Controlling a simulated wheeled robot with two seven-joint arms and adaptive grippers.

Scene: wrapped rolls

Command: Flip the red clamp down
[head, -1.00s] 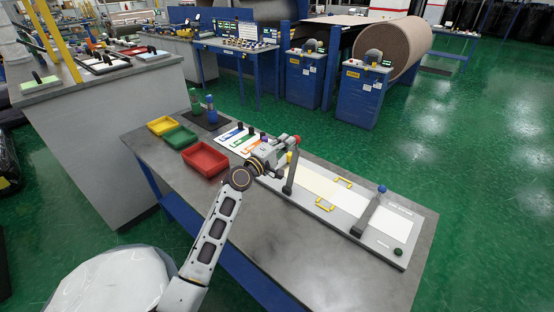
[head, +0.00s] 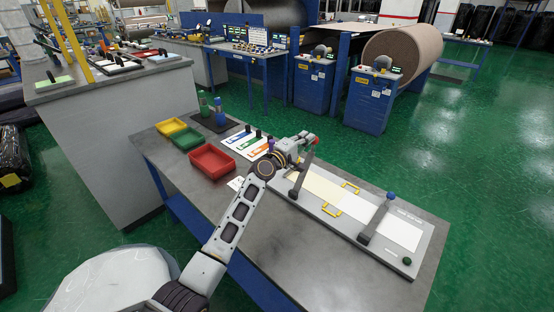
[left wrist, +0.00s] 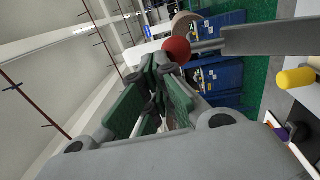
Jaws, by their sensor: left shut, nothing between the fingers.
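The red clamp is a grey bar (head: 302,174) with a red knob (head: 311,139) at its top end. It stands raised and tilted above the fixture board (head: 345,219). My left gripper (head: 303,143) is shut and empty, close beside the knob in the head view. In the left wrist view the red knob (left wrist: 177,49) is just beyond the fingertips (left wrist: 161,70), with the grey bar running off to the right. I cannot tell whether the fingers touch the knob. My right gripper is not in view.
A second clamp with a blue knob (head: 390,196) lies lowered across the board's right part. Yellow handles (head: 332,210) and a green button (head: 407,261) are on the board. Red (head: 212,162), green and yellow trays stand at left. The front right tabletop is clear.

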